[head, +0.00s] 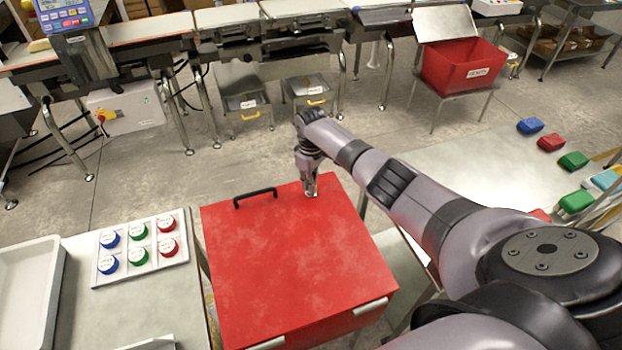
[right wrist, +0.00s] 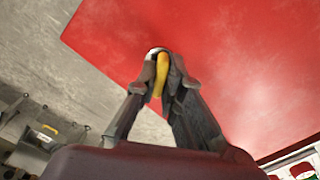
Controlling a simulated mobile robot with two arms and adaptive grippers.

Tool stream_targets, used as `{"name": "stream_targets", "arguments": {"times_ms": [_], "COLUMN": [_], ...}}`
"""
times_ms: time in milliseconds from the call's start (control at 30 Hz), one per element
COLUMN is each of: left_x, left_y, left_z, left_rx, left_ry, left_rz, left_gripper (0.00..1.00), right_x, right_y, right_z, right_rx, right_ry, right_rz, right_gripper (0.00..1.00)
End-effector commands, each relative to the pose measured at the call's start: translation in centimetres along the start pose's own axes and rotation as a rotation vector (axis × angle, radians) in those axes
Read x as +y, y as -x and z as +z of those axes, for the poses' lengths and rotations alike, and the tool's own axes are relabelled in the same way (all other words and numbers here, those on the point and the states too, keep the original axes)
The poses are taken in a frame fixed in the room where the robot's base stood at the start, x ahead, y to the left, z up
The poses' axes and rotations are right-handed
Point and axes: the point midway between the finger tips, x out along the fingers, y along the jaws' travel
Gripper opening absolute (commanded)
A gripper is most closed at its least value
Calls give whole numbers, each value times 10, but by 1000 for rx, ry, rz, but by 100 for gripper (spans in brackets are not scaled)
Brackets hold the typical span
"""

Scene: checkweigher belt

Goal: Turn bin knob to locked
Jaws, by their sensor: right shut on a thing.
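The red bin (head: 285,270) with a closed lid and a black handle (head: 255,198) stands in front of me. My right gripper (head: 311,190) points down at the lid's far right corner. In the right wrist view the right gripper (right wrist: 160,82) is shut on the yellow knob (right wrist: 161,72), with a fingertip on each side. A pale round part shows at the knob's top, against the red lid (right wrist: 250,60). The gripper hides the knob in the head view, and no lock marking can be read. My left gripper is not in view.
A table on the left holds a white board (head: 140,250) with blue, green and red round pieces. A grey table (head: 470,170) on the right carries coloured blocks. A conveyor (head: 150,28) and an open red bin (head: 460,66) stand behind. Floor between is clear.

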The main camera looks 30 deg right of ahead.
Motion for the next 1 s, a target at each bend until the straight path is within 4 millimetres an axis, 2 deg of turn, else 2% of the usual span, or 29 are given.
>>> {"name": "stream_targets", "arguments": {"times_ms": [100,500,700,1000], "left_x": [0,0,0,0], "left_y": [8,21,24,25], "left_z": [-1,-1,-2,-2], "left_rx": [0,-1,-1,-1], "left_ry": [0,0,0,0], "left_rz": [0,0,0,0], "left_gripper": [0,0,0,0], "right_x": [0,0,1,1], "right_y": [3,2,2,2], "right_z": [0,-1,-1,-1], "right_rx": [1,1,3,4], "right_ry": [-112,-431,-529,-587], "right_rz": [-2,0,1,1], "right_gripper": [0,0,0,0]}}
